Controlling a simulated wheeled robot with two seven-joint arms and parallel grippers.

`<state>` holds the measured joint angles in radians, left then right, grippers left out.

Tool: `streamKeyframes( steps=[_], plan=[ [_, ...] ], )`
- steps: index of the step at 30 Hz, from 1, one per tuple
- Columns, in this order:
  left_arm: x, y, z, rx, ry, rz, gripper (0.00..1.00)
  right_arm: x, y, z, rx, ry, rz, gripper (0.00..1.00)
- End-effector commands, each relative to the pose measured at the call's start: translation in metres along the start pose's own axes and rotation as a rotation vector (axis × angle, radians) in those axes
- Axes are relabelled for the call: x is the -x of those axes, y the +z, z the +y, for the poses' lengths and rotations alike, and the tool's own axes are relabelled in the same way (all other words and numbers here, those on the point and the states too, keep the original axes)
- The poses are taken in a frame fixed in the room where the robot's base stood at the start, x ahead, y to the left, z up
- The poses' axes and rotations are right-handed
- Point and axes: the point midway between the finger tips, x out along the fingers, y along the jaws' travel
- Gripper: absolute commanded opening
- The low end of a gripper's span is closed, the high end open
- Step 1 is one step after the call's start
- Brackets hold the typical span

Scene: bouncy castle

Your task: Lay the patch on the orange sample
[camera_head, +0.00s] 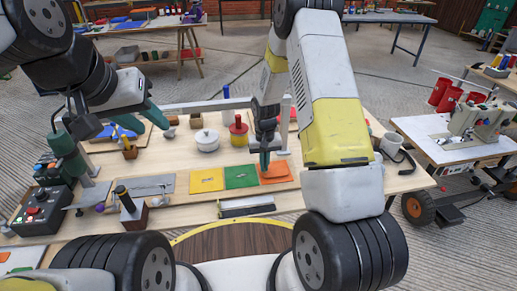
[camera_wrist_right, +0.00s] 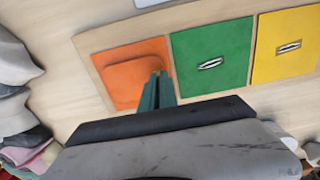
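The orange sample (camera_wrist_right: 98,72) is a flat square at the left of a row of samples in the right wrist view. In the head view the orange sample (camera_head: 284,180) is at the row's right end. The patch (camera_wrist_right: 128,90), orange with rounded corners, lies over the sample. My right gripper (camera_wrist_right: 158,76) points down with its teal fingers close together at the patch's edge, seemingly pinching it; the exact contact is hidden. It also shows in the head view (camera_head: 264,163).
The green sample (camera_head: 240,182) and yellow sample (camera_head: 206,184) lie beside the orange one, each with a slit. A white pot (camera_head: 206,142) and red container (camera_head: 238,133) stand behind. A control box (camera_head: 40,212) is at left, a mug (camera_head: 391,145) at right.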

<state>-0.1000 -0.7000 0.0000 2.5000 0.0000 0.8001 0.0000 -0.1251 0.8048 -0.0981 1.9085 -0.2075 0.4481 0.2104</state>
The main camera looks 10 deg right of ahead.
Motion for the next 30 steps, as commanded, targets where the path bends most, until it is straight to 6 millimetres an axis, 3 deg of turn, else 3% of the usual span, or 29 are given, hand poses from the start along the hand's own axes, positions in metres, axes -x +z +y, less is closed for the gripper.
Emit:
streamKeyframes(
  steps=[24, 28, 30],
  plan=[
    [0.0, 0.0, 0.0, 0.0, 0.0, 0.0, 0.36, -0.0034, -0.0001, 0.0, 0.0, 0.0, 0.0, 0.0],
    [0.0, 0.0, 0.0, 0.0, 0.0, 0.0, 0.36, -0.0033, -0.0001, 0.0, 0.0, 0.0, 0.0, 0.25],
    [0.0, 0.0, 0.0, 0.0, 0.0, 0.0, 0.36, -0.0033, -0.0001, 0.0, 0.0, 0.0, 0.0, 0.29]
  ],
)
